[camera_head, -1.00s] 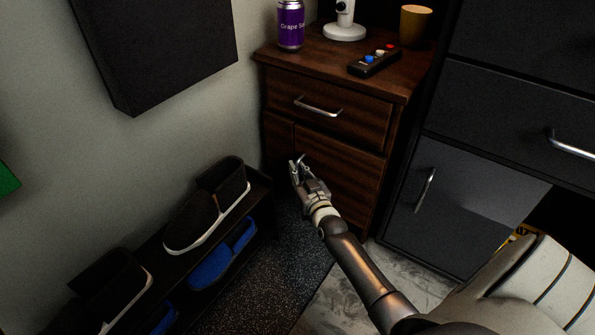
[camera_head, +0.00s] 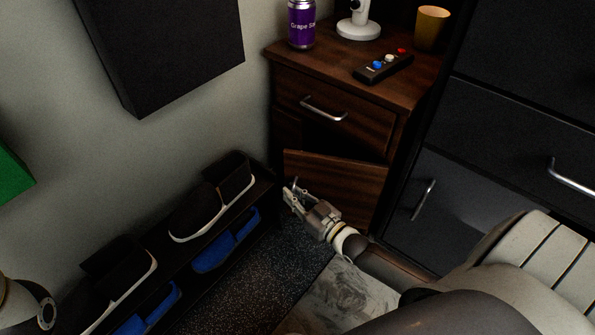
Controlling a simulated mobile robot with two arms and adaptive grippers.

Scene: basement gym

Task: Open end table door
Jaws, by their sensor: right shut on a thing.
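The end table (camera_head: 285,92) is dark brown wood and stands in the corner. Its drawer (camera_head: 348,120) with a silver handle is closed. Below it, the door (camera_head: 335,183) stands partly open, its left edge swung out toward me, with a dark gap above it and at its left. My right gripper (camera_head: 291,196) is at the left edge of the door, shut on the door's handle, which the fingers mostly hide. My left gripper is not in view; a piece of my left arm (camera_head: 22,305) shows at the lower left edge.
A shoe rack (camera_head: 262,190) with dark and blue shoes stands left of the end table, close to the door. A purple can (camera_head: 302,25), a white device (camera_head: 358,27), a remote (camera_head: 384,67) and a yellow cup (camera_head: 431,28) stand on top. A dark cabinet (camera_head: 470,205) is at right.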

